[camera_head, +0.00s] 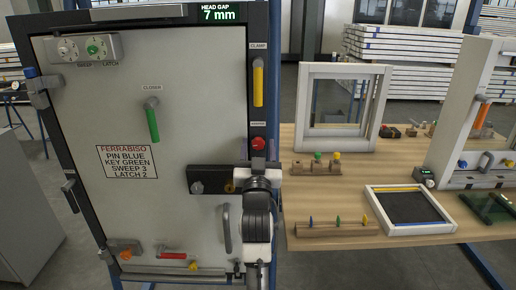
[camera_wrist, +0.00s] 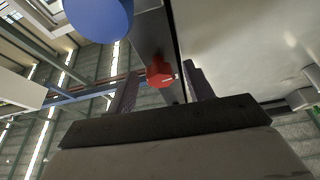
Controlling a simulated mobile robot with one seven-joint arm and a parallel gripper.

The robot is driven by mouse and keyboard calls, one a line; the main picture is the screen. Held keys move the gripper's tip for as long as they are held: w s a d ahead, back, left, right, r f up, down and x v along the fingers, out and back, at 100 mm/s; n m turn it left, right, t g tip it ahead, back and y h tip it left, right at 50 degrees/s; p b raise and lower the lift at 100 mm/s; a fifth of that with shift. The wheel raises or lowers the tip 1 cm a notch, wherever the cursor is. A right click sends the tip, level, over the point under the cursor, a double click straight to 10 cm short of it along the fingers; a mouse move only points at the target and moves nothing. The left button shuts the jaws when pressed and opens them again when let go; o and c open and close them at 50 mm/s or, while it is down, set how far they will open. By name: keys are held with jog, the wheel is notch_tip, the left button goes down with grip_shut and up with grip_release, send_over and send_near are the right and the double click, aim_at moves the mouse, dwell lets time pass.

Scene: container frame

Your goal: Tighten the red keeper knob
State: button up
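The red keeper knob (camera_head: 258,143) sits on the dark right-hand frame post of the door, under a small label. In the wrist view the red knob (camera_wrist: 160,75) has a pale mark on its face and shows between my two fingers. My gripper (camera_wrist: 163,88) is open, with one dark finger on each side of the knob. I see a gap on both sides, and no contact shows.
A yellow clamp handle (camera_head: 258,82) hangs above the knob. A dark lock plate (camera_head: 208,180) lies left of my wrist, and a grey door handle (camera_head: 227,228) below. A blue round thing (camera_wrist: 98,18) is close in the wrist view. A wooden bench (camera_head: 350,165) stands at right.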

jog(key=c, duration=0.9)
